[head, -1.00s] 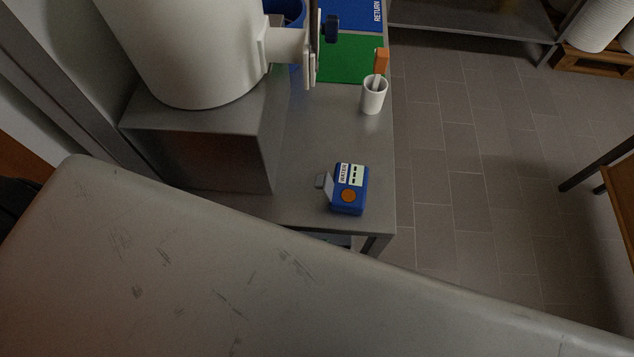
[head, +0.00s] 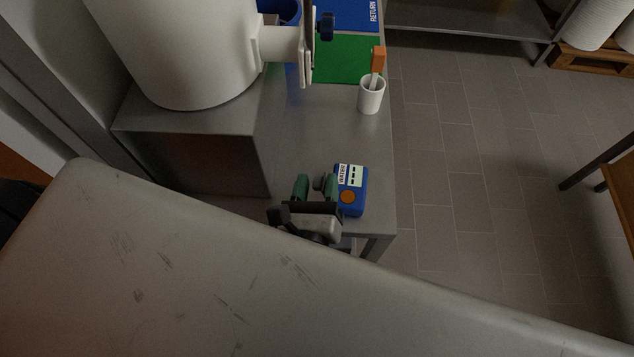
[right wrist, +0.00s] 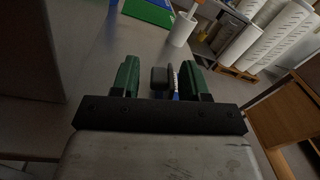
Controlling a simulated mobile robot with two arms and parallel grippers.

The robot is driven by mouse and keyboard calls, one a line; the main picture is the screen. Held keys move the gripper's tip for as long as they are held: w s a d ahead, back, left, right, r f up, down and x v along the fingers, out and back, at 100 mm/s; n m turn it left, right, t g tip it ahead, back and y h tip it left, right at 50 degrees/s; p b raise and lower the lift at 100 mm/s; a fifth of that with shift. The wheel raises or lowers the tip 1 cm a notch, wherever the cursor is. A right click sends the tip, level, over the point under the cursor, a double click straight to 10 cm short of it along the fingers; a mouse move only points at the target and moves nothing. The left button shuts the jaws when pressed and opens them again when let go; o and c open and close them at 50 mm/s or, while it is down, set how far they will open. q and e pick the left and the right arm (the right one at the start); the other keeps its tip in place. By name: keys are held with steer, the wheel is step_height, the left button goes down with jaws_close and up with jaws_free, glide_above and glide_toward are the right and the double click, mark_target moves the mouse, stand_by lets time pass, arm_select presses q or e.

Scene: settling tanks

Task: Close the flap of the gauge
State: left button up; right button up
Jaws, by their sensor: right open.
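The gauge (head: 352,190) is a small blue box with a white label, a pale panel and an orange round part, on the grey bench near its front edge. Its grey flap (head: 318,184) stands out open on the left side. My right gripper (head: 315,188) is at the gauge's left, its green fingers open on either side of the flap. In the right wrist view the dark flap (right wrist: 158,77) shows between the open fingers, with a thin strip of the gauge (right wrist: 175,84) beside the right finger. Contact cannot be told. My left gripper is not in view.
A white cup (head: 371,96) holding an orange-handled tool stands farther back on the bench. A large white tank (head: 180,50) on a metal block (head: 195,155) is at the left. Green and blue areas (head: 346,58) lie behind. The bench (head: 310,130) between is clear.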

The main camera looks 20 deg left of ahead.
steer(key=shift+c, duration=0.4)
jaws_close()
steer(key=shift+d, duration=0.1)
steer(key=m, duration=0.1)
steer(key=d+m, duration=0.1)
steer(key=m, duration=0.1)
steer(key=shift+w+d+r+m+p, duration=0.1)
steer(key=shift+d+r+m+p, duration=0.05)
steer(key=shift+r+m+p, duration=0.2)
steer(key=shift+w+d+m, duration=0.1)
steer(key=shift+d+m, duration=0.25)
steer(key=shift+m, duration=0.45)
steer(key=shift+w+d+m, duration=0.1)
steer(key=shift+d+m, duration=0.2)
steer(key=shift+m, duration=0.45)
steer(key=shift+o, duration=0.4)
jaws_free()
